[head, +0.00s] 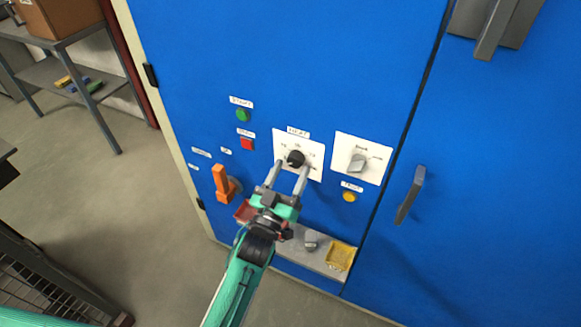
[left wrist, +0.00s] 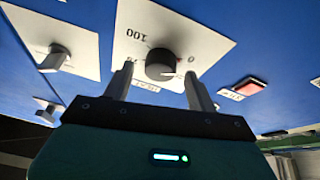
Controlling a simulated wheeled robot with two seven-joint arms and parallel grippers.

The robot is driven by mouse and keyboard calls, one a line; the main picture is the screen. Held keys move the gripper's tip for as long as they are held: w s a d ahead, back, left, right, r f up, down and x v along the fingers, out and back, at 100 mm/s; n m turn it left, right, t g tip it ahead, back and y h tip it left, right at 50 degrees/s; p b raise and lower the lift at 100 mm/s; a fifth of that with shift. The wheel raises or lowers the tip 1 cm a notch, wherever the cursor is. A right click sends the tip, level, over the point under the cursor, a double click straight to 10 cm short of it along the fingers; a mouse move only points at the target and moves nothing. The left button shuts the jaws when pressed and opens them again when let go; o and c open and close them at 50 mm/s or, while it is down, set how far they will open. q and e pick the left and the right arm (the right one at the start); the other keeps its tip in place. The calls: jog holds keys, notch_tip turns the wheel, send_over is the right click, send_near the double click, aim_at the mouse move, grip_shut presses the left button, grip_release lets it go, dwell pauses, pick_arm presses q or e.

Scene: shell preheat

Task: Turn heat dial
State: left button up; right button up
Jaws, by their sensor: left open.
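The heat dial (head: 296,158) is a round black knob on a white plate labelled HEAT, on the blue cabinet front. In the left wrist view the black knob (left wrist: 160,64) stands just beyond and between the fingertips, with "100" printed on one side of the plate and "0" on the other. My left gripper (head: 288,168) is open in front of the dial, one finger to each side of it. In the left wrist view, the gripper (left wrist: 160,80) shows a gap between the knob and each finger. My right gripper is not in view.
A grey selector knob (head: 357,163) is right of the dial. A green button (head: 242,115), red button (head: 247,143) and orange handle (head: 222,182) are left. A yellow button (head: 349,197) and grey door handle (head: 410,195) are right. A ledge (head: 290,247) with a yellow tray (head: 341,256) is below.

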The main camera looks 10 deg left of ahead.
pick_arm(q)
jog(key=shift+w+d+r, duration=0.15)
jog(key=shift+w, duration=0.3)
jog(key=c, duration=1)
jog(key=shift+m, duration=0.4)
